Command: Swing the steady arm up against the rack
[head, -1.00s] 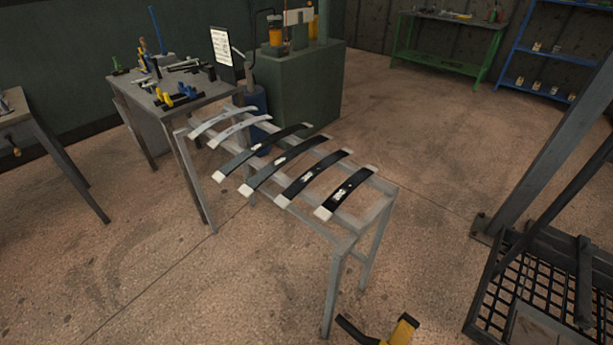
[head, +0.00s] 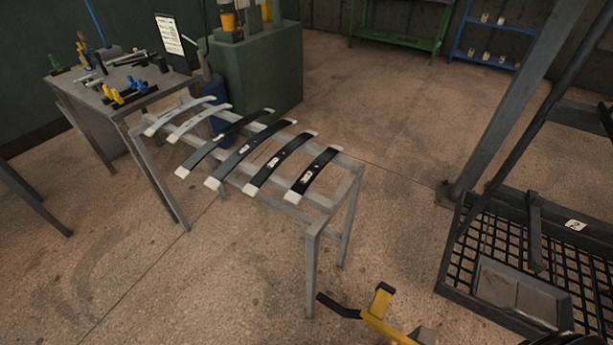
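No gripper of mine shows in the head view. A light grey metal rack (head: 313,228) stands in the middle, with several curved leaf springs (head: 265,162) lying side by side across its top rails. A dark steel frame (head: 484,132) with a mesh base (head: 470,262) stands at the right, cut off by the picture edge. A dark bar (head: 535,232) lies over the mesh base and a slanted dark bar (head: 520,130) runs up beside the post. I cannot tell which part is the steady arm.
A yellow piece with a black handle (head: 382,304) stands low at the bottom, partly cut off. A workbench with tools (head: 112,85) and a green cabinet (head: 260,75) stand behind the grey rack.

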